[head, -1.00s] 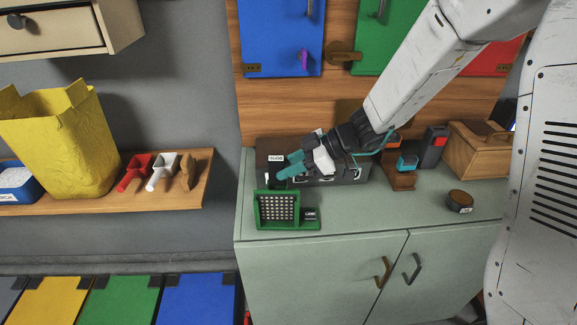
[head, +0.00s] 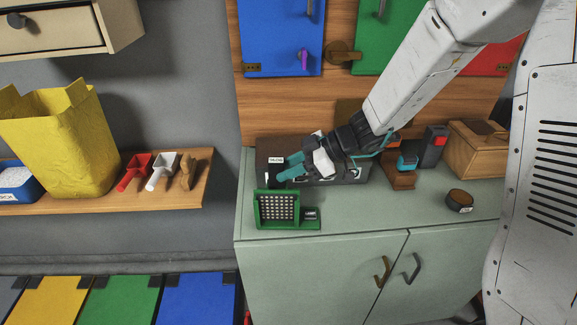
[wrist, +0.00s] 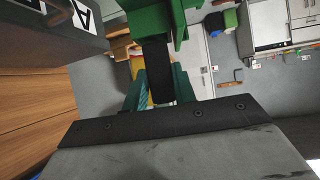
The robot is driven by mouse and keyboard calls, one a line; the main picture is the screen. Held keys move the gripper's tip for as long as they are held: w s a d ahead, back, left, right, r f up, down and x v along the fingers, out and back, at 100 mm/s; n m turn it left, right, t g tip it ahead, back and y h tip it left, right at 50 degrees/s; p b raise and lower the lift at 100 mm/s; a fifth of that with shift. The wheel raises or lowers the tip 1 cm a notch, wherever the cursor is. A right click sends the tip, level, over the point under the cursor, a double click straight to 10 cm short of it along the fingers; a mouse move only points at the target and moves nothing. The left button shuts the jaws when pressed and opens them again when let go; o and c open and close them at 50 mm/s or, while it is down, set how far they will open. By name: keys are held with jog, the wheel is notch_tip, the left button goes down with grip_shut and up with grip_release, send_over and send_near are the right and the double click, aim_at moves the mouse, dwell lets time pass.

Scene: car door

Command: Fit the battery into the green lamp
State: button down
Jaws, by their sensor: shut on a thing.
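The green lamp (head: 297,224) stands upright near the front left of the cabinet top, with a dotted panel and a small black labelled block on its base. In the wrist view the lamp (wrist: 150,20) is at the top. My gripper (head: 282,169) is behind and above the lamp in the head view. In the wrist view my gripper (wrist: 160,85) has its teal fingers on either side of a dark block, likely the battery (wrist: 157,70). The block's far end meets or overlaps the green lamp in the picture; I cannot tell if they touch.
A dark grey labelled box (head: 345,176) lies behind the lamp, under my gripper. A brown stand with a blue part (head: 405,165), a round dark tin (head: 459,201) and a wooden box (head: 475,150) are to the right. The cabinet top (head: 375,215) is clear between lamp and tin.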

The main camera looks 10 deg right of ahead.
jog(key=shift+f, duration=1.45)
jog(key=c, duration=1.1)
grip_release()
jog(key=shift+o, duration=0.2)
jog(key=v, duration=0.7)
jog(key=shift+d+r, duration=0.25)
jog(key=shift+d, duration=0.05)
